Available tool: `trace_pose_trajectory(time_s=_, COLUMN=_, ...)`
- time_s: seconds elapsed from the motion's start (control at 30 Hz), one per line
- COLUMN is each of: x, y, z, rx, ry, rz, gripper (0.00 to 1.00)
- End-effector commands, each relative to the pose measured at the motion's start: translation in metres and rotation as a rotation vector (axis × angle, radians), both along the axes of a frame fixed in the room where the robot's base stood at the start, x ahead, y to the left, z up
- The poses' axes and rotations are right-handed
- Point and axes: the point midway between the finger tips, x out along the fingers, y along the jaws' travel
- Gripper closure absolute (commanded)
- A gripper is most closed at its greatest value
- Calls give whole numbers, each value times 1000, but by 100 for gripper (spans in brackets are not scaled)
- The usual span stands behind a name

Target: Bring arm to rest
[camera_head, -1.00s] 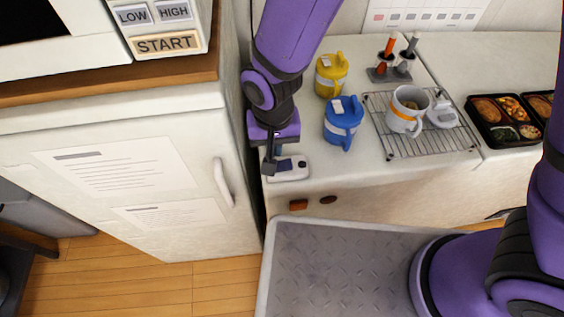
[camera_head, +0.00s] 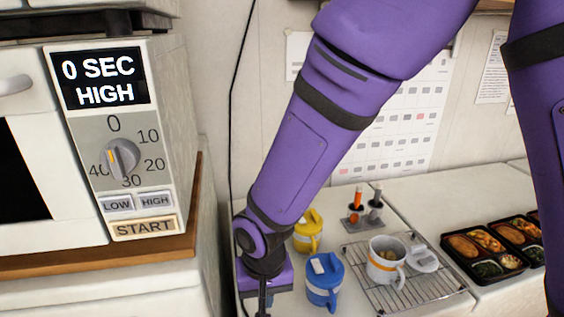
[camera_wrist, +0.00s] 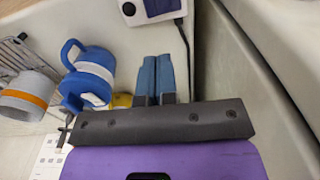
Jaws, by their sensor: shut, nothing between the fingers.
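My purple arm (camera_head: 315,135) reaches down from the upper right in the head view. Its wrist is at the left end of the counter, beside the blue mug, and the fingertips are cut off by the bottom edge. In the wrist view my gripper (camera_wrist: 155,65) has its two blue-tipped fingers together with nothing between them. The fingers point toward a white device with a dark screen (camera_wrist: 150,8) on the counter, apart from them in the picture. The blue lidded mug (camera_wrist: 88,78) stands to the left of the fingers.
A microwave (camera_head: 130,130) reading 0 SEC HIGH stands at the left. A yellow mug (camera_head: 308,232), the blue mug (camera_head: 324,282), a wire rack (camera_head: 420,293) with a white mug (camera_head: 384,262) and black bento trays (camera_head: 452,252) occupy the counter. A dark cord (camera_head: 233,100) hangs along the wall.

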Motion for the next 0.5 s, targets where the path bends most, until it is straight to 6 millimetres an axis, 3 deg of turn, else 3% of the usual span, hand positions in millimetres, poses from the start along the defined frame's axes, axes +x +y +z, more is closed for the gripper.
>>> trace_pose_trajectory(time_s=0.2, x=36, y=-56, z=72, rx=54, ry=-57, rz=-44, gripper=100)
trace_pose_trajectory(time_s=0.5, x=52, y=-145, z=155, rx=96, ry=-149, rz=-94, gripper=100)
